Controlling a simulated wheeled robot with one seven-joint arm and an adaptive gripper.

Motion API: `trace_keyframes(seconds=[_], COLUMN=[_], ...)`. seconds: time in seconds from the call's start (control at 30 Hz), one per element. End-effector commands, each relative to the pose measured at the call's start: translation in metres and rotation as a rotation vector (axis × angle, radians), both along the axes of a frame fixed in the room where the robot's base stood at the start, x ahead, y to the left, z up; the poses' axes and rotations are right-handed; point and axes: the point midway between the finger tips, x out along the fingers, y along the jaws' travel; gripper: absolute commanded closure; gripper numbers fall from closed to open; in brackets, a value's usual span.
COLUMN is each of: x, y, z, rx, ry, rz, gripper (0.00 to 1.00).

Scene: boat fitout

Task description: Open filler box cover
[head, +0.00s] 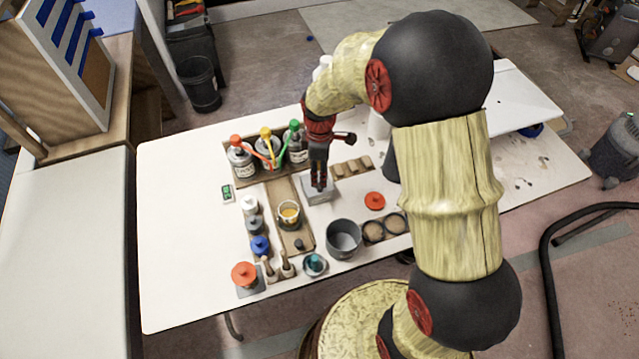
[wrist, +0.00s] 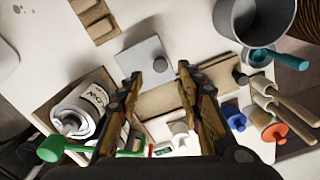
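The filler box (head: 316,194) looks like a small pale grey box on the white table, partly hidden by my gripper in the head view. In the wrist view its square light grey cover (wrist: 136,55) lies flat, with a small dark round knob (wrist: 158,64) on it. My gripper (head: 319,186) points down over the box. In the wrist view my gripper (wrist: 158,72) is open, with its two fingers apart and nothing held between them. The knob shows between the fingertips. I cannot tell how high above the knob they are.
Several bottles with coloured caps (head: 268,150) stand close to the left of the box. A grey pot (head: 343,238) and a red lid (head: 375,201) are to the right and nearer. A cup (head: 289,214) stands nearer on a wooden board. The table's left side is clear.

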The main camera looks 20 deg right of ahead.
Motion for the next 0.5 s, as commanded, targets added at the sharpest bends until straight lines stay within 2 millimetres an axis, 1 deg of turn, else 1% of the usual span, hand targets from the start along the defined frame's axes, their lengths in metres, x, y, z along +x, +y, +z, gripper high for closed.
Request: trace_keyframes(seconds=[0.03,0.2,0.33,0.5], x=[-0.001,-0.001,-0.001,0.000], y=[0.000,0.000,0.000,0.000], z=[-0.011,-0.038,-0.053,-0.062], rx=[0.000,0.000,-0.001,0.000], ry=[0.002,0.002,0.001,0.000], rz=[0.000,-0.001,-0.002,-0.002], gripper=[0.64,0.64,0.64,0.64])
